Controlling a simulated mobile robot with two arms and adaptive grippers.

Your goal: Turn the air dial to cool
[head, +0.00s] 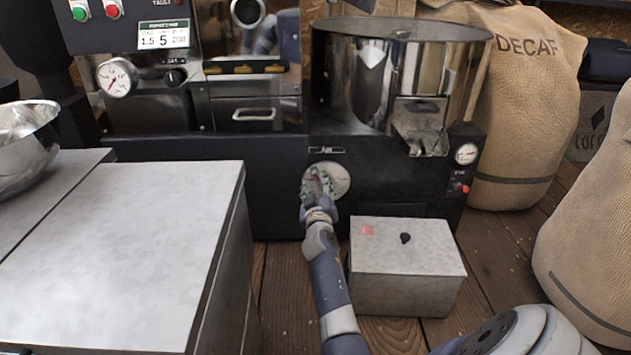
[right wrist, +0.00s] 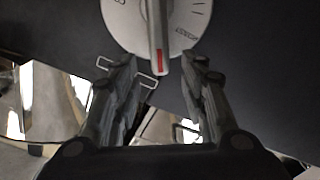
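The air dial (head: 341,178) is a round pale disc on the front of the black roaster, under a small label. In the right wrist view the dial (right wrist: 182,13) has a grey bar handle (right wrist: 157,25) with a red mark at its lower end, pointing down in that picture. Tick marks and a small word, too small to read surely, sit right of the handle. My right gripper (head: 317,186) is at the dial. In the wrist view its fingers (right wrist: 160,64) are apart, either side of the handle's red end, with gaps visible. My left gripper is not in view.
A grey box (head: 405,285) with a black knob stands on the floor right of my right forearm. A pale-topped counter (head: 120,250) fills the left. A steel drum (head: 350,80) sits above the dial. Sacks (head: 520,110) stand at the right.

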